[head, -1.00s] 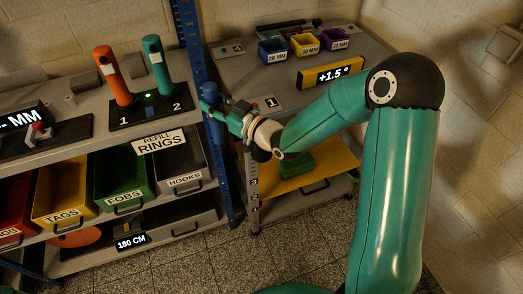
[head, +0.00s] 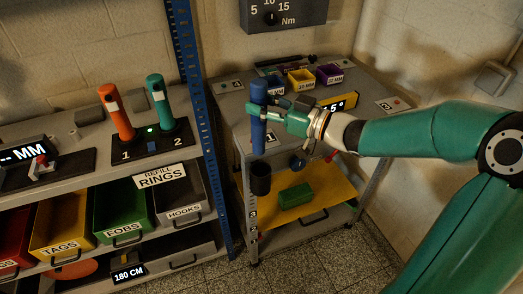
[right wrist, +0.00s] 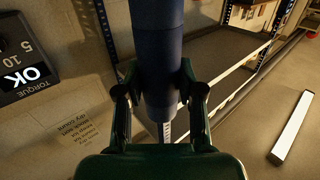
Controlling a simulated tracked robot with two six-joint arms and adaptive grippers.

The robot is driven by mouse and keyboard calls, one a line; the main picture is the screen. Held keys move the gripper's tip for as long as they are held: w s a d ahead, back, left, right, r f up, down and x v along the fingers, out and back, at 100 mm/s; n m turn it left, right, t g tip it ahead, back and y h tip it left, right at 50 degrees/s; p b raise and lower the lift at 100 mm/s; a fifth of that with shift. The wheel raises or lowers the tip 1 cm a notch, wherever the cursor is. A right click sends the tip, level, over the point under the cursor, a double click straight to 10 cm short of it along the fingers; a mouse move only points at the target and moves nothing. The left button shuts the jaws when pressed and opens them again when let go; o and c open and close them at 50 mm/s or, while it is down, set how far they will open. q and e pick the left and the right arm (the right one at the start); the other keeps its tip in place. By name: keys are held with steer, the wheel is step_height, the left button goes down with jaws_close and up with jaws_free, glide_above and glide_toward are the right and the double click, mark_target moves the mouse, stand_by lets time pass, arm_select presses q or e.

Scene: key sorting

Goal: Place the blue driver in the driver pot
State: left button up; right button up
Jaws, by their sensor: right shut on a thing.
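The blue driver (head: 259,133) hangs upright in my right gripper (head: 262,112), in front of the left front edge of the grey cart. My right gripper is shut around its handle; in the right wrist view the fingers (right wrist: 160,95) clasp the dark blue handle (right wrist: 158,50) from both sides. A dark round pot (head: 261,179), which looks like the driver pot, is fixed at the cart's left front side. The driver's lower end shows just above the pot, apart from it in the picture. The pot's inside is hidden. My left gripper is out of view.
A green block (head: 295,196) lies on the yellow lower shelf (head: 335,192). A blue post (head: 195,80) and a shelf with orange and teal drivers stand to the left.

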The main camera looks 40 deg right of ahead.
mark_target(264, 146)
step_height(264, 146, down, 12)
steer(key=shift+f+b, duration=0.25)
steer(key=shift+b, duration=0.05)
stand_by(0.3)
